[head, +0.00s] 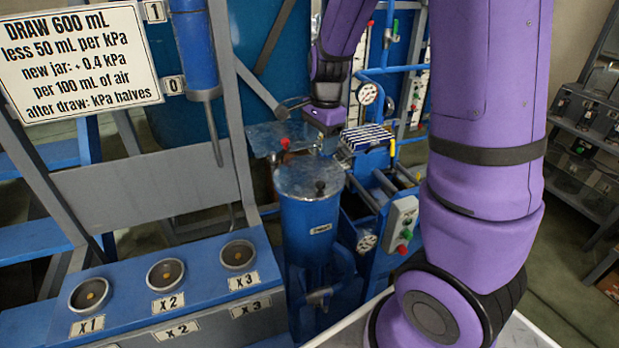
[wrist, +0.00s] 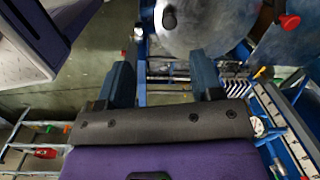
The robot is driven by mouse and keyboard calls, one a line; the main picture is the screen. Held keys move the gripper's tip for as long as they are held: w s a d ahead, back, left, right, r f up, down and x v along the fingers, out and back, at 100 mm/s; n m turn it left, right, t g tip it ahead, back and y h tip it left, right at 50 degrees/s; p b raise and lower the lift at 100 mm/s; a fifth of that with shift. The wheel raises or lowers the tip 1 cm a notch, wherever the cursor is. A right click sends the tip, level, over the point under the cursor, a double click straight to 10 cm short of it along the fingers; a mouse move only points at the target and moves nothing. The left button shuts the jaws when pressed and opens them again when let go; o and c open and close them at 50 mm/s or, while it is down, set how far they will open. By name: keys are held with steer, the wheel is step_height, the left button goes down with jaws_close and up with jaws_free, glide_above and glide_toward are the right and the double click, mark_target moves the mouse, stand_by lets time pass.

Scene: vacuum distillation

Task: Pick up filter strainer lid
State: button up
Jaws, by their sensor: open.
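A blue upright cylinder (head: 312,235) stands in the middle of the head view, with a small label too small to read. A round grey metal lid (head: 300,180) with a black knob (head: 320,187) covers its top. The lid also shows at the top of the wrist view (wrist: 205,25), its black knob (wrist: 169,18) left of its middle. My gripper (wrist: 164,78) is open and empty, its two dark blue fingers spread apart. In the wrist view the lid lies just beyond the fingertips, with no visible contact. In the head view my purple hand is behind the cylinder and its fingers are hard to make out.
A flat grey plate (head: 270,137) with a red knob (head: 284,143) sits just behind the lid. A control box (head: 402,224) with red and green buttons stands to the right. A blue bench (head: 210,296) with three round sockets is at lower left.

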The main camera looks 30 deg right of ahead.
step_height(320, 180, down, 5)
steer(key=w+d+m, duration=0.2)
steer(key=m, duration=0.1)
glide_above(320, 183)
steer(key=shift+g+h, duration=0.3)
steer(key=shift+g, duration=0.1)
steer(key=f, duration=0.5)
steer(key=shift+s+d+f, duration=0.15)
steer(key=shift+s+f, duration=0.05)
steer(key=shift+s, duration=0.15)
steer(key=shift+w+f, duration=0.15)
steer(key=shift+f, duration=1.3)
steer(key=shift+w+f, duration=0.15)
steer(key=shift+f, duration=1.3)
jaws_close()
